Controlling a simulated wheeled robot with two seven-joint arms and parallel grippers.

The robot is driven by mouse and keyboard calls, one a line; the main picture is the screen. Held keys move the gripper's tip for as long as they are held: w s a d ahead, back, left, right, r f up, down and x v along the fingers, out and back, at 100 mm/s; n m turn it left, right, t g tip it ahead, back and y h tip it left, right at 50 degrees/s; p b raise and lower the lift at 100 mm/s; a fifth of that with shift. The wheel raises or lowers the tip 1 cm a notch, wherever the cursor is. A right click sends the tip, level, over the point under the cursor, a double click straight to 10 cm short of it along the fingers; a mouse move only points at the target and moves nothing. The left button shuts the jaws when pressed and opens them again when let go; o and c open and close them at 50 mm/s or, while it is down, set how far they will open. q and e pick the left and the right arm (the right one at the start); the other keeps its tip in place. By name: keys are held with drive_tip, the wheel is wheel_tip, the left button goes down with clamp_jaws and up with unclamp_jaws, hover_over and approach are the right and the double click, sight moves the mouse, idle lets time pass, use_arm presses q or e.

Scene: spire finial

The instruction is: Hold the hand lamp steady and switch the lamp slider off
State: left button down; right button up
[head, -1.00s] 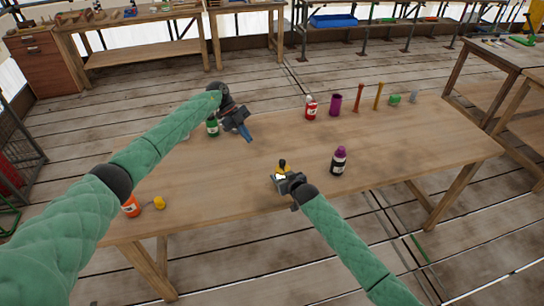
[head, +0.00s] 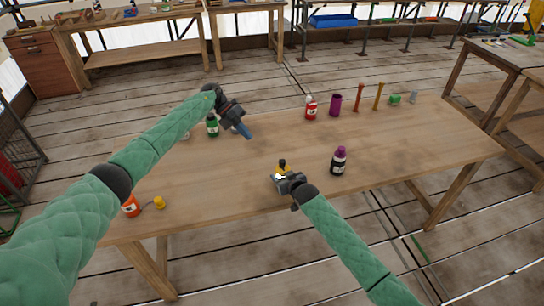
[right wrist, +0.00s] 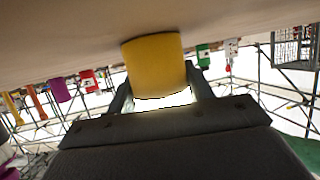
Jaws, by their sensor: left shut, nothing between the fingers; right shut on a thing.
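The hand lamp (head: 282,168) stands near the front edge of the table. It has a yellow body and a dark top; its slider is too small to make out. My right gripper (head: 281,178) is shut on it from the front. In the right wrist view, the lamp's yellow body (right wrist: 154,66) sits between my two fingers, with the tabletop along the top of the picture. My left gripper (head: 245,132) is shut and empty, with bluish fingertips pointing down and right. It is behind and left of the lamp, clearly apart from it.
On the wooden table (head: 235,175), a purple-capped dark bottle (head: 339,160) stands right of the lamp. A green bottle (head: 212,126) is close beside my left gripper. A red bottle (head: 311,107) and purple cup (head: 335,104) stand behind. An orange bottle (head: 131,206) is front left.

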sight(282, 163)
idle(0.4)
use_arm(q)
drive_tip(key=s+d+r+x, duration=0.1)
drive_tip(key=r+x, duration=0.1)
drive_tip(key=x, duration=1.1)
drive_tip(key=shift+d, duration=0.3)
drive_tip(key=shift+s+d, duration=0.25)
drive_tip(key=shift+s, duration=0.35)
drive_tip(key=shift+s+d, duration=0.2)
drive_tip(key=shift+s, duration=0.4)
